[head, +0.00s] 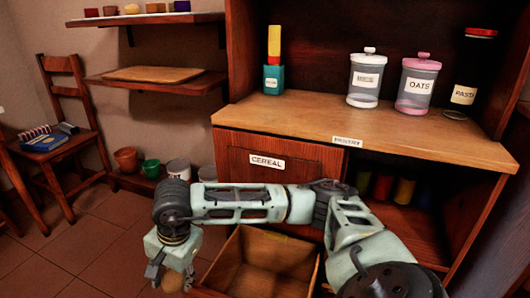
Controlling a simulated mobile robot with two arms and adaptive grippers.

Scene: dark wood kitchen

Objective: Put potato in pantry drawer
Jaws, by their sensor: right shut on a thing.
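The open wooden pantry drawer (275,246) is pulled out below the cereal door at the bottom middle, and its visible inside looks empty. My right arm reaches in from the lower right across the front of the cabinet, above the drawer. My right gripper (170,275) hangs down to the left of the drawer, outside it. It is shut on a small brownish thing, probably the potato (152,271), mostly hidden by the fingers. My left gripper is not in view.
The counter (300,118) holds jars, one labelled oats (418,84). The cereal door (268,162) is closed. Cans and pots (150,168) stand on a low shelf at the left. A chair (62,150) with books stands further left. The floor at lower left is clear.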

